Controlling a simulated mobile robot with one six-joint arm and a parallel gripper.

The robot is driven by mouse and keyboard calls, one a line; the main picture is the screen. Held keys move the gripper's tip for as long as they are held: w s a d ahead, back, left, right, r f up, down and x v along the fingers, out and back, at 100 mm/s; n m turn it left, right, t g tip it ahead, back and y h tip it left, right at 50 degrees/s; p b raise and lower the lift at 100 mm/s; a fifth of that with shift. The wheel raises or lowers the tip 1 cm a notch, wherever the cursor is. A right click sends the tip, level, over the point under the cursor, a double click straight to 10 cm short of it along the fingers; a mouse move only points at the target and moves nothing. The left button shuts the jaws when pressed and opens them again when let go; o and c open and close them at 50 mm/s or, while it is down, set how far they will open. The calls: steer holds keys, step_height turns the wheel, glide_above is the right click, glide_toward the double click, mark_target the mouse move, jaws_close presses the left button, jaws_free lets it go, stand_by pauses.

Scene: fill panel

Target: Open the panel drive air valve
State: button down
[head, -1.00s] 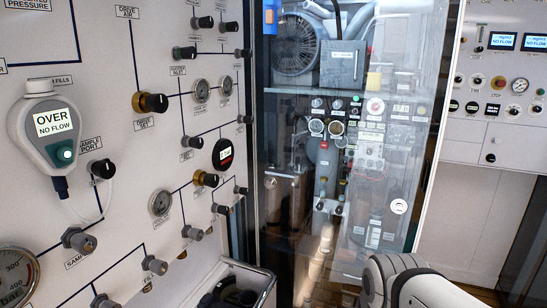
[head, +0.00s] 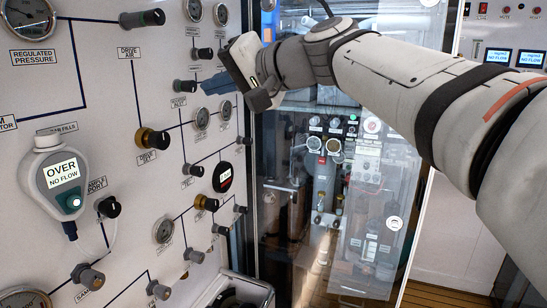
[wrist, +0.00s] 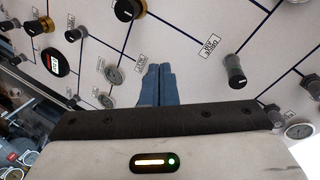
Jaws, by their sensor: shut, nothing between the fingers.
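The drive air valve knob (head: 142,17) is a dark grey cylinder on the white panel, above the DRIVE AIR label (head: 128,53), at the upper left of the head view. In the wrist view the panel is upside down; the knob (wrist: 235,72) stands right of the fingers, by its label (wrist: 211,44). My gripper (head: 214,83) is in front of the panel, right of and lower than the knob in the head view, apart from it. Its blue fingers (wrist: 157,85) are together and empty. They point at the panel.
A brass drive set knob (head: 152,138), a smaller black knob (head: 185,86) and several gauges stick out near the fingers. A hand-held OVER / NO FLOW meter (head: 62,176) hangs at the left. A glass-fronted cabinet (head: 350,215) stands at the right.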

mark_target(160, 23)
steer(key=s+a+r+n+y+p, duration=0.1)
steer(key=a+r+y, duration=0.25)
steer(key=r, duration=0.85)
steer(key=shift+g, duration=0.3)
steer(key=shift+s+f+p+x, duration=0.15)
steer(key=shift+p+x, duration=0.4)
steer(key=shift+x, duration=1.15)
steer(key=shift+s+f+p+x, duration=0.1)
steer(key=shift+f+p+x, duration=0.3)
steer(key=shift+x, duration=1.25)
steer(key=shift+a+r, duration=0.1)
steer(key=shift+r, duration=0.05)
steer(key=shift+w, duration=0.25)
steer(key=shift+w+f+b, duration=0.2)
steer(key=shift+f+b, duration=0.35)
steer(key=shift+b, duration=0.5)
steer(key=shift+w+d+f+b, duration=0.3)
steer(key=shift+f+b, duration=0.05)
steer(key=shift+b, duration=0.55)
